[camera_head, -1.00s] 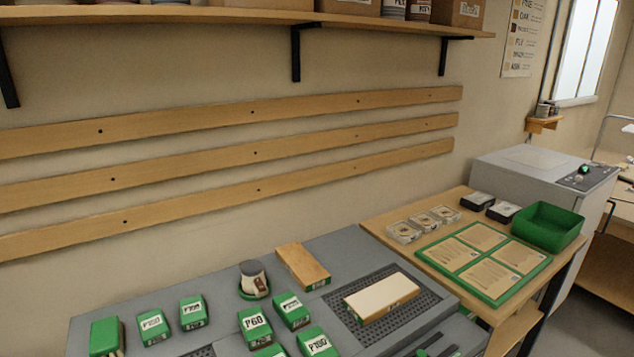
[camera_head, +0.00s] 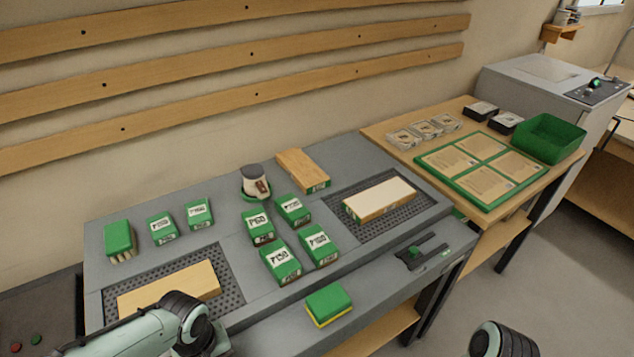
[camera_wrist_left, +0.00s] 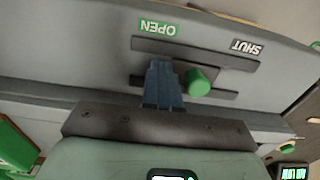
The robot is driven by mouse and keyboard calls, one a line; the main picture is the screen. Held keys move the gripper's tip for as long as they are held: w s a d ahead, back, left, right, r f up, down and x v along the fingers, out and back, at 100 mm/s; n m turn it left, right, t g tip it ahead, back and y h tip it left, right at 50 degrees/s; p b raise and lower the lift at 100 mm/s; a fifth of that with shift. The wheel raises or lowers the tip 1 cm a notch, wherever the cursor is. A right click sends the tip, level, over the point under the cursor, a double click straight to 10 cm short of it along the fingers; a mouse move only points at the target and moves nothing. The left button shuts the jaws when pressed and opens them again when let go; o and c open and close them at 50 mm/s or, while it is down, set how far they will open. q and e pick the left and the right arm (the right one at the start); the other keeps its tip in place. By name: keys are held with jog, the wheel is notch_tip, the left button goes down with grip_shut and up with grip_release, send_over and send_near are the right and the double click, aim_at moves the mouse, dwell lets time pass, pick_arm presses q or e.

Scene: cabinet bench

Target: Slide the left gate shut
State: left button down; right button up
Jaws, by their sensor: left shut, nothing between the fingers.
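In the left wrist view a gate slide shows on the grey bench front, with dark rails (camera_wrist_left: 218,56) and a green knob (camera_wrist_left: 202,82). The knob stands between the OPEN label (camera_wrist_left: 157,28) and the SHUT label (camera_wrist_left: 246,47), about mid-slide. My left gripper (camera_wrist_left: 161,62) is shut and empty, its blue fingers beside the knob on the OPEN side. I cannot tell whether they touch it. In the head view my left arm comes in at the lower left; its fingers and this slide are not visible there. My right gripper is not in view.
A second slide with a green knob (camera_head: 414,252) is on the bench front further right. A green and yellow sponge-like block (camera_head: 328,305) lies near the front edge. Wooden blocks (camera_head: 378,200) and several green labelled blocks (camera_head: 281,262) stand on the bench top.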

pick_arm(q)
jog(key=shift+s+a, duration=0.5)
jog(key=shift+a, duration=0.35)
jog(key=shift+s+a, duration=0.5)
jog(key=shift+a, duration=0.3)
jog(key=shift+d, duration=0.1)
jog(key=shift+w+d, duration=0.3)
jog(key=shift+d, duration=0.1)
notch_tip(320, 180, up, 3)
jog(key=shift+r+p, duration=0.1)
jog(key=shift+p, duration=1.15)
notch_tip(320, 180, up, 5)
jog(key=p, duration=0.3)
jog(key=shift+p, duration=0.35)
